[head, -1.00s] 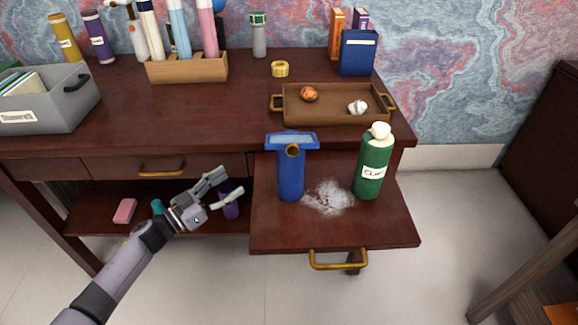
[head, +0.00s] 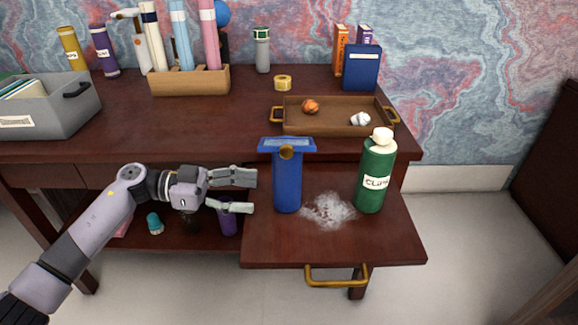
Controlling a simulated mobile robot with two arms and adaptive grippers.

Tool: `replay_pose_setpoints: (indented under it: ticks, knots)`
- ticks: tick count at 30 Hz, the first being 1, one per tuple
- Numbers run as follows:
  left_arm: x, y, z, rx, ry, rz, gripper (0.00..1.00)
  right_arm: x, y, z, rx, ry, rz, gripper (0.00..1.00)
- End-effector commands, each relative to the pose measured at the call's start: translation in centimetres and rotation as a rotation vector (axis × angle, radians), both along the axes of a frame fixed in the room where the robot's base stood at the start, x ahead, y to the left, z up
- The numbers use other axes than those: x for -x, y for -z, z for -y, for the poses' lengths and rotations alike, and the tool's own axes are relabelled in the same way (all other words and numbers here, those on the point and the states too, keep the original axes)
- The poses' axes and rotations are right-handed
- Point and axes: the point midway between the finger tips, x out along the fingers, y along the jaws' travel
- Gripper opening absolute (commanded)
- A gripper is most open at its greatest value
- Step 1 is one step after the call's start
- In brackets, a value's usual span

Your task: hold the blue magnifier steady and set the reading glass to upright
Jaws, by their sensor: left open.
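The blue magnifier (head: 287,185) stands upright on the pulled-out board of the desk. Its lighter blue glass head (head: 287,145) is tilted to lie nearly flat across the top, with a brass knob (head: 287,152) at the joint. My left gripper (head: 253,193) is open, just left of the magnifier's blue body, its fingers pointing right towards it. Its fingertips look apart from the body, though the exact gap is hard to tell. My right gripper is not in view.
A green bottle (head: 376,175) stands on the board (head: 330,248) right of the magnifier, with white powder (head: 328,210) between them. A brown tray (head: 340,128) with crumpled balls sits behind on the desk. A purple container (head: 228,220) is on the lower shelf below my gripper.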

Motion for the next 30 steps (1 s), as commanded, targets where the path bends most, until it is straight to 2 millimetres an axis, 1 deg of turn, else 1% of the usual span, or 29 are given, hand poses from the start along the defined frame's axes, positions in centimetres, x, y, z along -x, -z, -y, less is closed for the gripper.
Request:
replay_pose_setpoints:
  ticks: [6, 13, 15, 21, 30]
  knots:
    - [0.0, 0.4, 2.0, 0.002, 0.0, 0.002, 0.62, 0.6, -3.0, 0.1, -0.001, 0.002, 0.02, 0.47]
    - [0.0, 0.6, 4.0, 0.003, -0.001, 0.002, 0.62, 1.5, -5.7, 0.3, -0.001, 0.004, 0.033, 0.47]
    - [-0.1, 0.2, 4.3, 0.002, -0.003, 0.0, 0.62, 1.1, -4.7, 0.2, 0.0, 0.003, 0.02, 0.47]
    - [0.0, 0.3, 5.4, 0.002, -0.001, -0.001, 0.62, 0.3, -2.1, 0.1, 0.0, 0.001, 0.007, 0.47]
    - [-0.1, 0.6, 7.0, 0.002, -0.002, -0.001, 0.62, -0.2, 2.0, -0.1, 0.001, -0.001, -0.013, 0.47]
